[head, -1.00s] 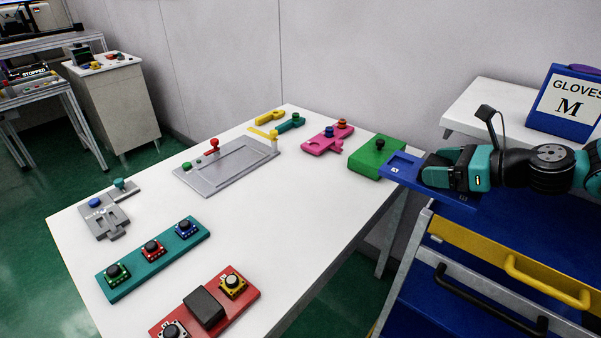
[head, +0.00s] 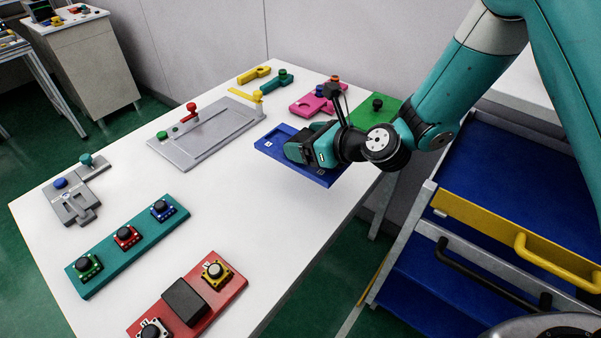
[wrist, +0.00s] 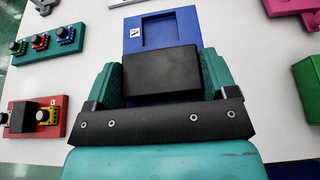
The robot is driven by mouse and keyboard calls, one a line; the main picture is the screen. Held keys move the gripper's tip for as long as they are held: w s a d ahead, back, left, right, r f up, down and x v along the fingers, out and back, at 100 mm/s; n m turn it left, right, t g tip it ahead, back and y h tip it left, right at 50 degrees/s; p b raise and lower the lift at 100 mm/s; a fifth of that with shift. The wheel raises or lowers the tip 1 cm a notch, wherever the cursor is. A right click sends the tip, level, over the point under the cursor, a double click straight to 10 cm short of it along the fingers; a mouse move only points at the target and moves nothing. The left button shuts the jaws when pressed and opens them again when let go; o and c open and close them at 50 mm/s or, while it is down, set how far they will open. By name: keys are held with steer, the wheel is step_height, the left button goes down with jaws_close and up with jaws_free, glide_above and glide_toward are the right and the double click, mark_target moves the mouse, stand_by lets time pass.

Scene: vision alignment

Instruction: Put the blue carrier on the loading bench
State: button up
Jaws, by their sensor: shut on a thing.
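The blue carrier (head: 272,143) is a flat blue plate with a recess and a small white label. It is over the white bench (head: 225,215), near its right edge, between the grey fixture and the green block. In the wrist view the carrier (wrist: 162,28) extends ahead of my gripper (wrist: 160,75), with a black block between the teal fingers. I cannot tell whether the carrier touches the bench top.
A grey fixture plate (head: 207,132) lies left of the carrier. A green block (head: 378,108) and pink piece (head: 312,104) stand behind it. A teal strip (head: 128,246) and red strip (head: 190,305) lie in front. The blue-shelved cart (head: 500,190) is at right. The bench's middle is clear.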

step_height(320, 180, down, 10)
steer(key=shift+f, duration=0.25)
steer(key=shift+f+b, duration=0.1)
steer(key=shift+b, duration=0.25)
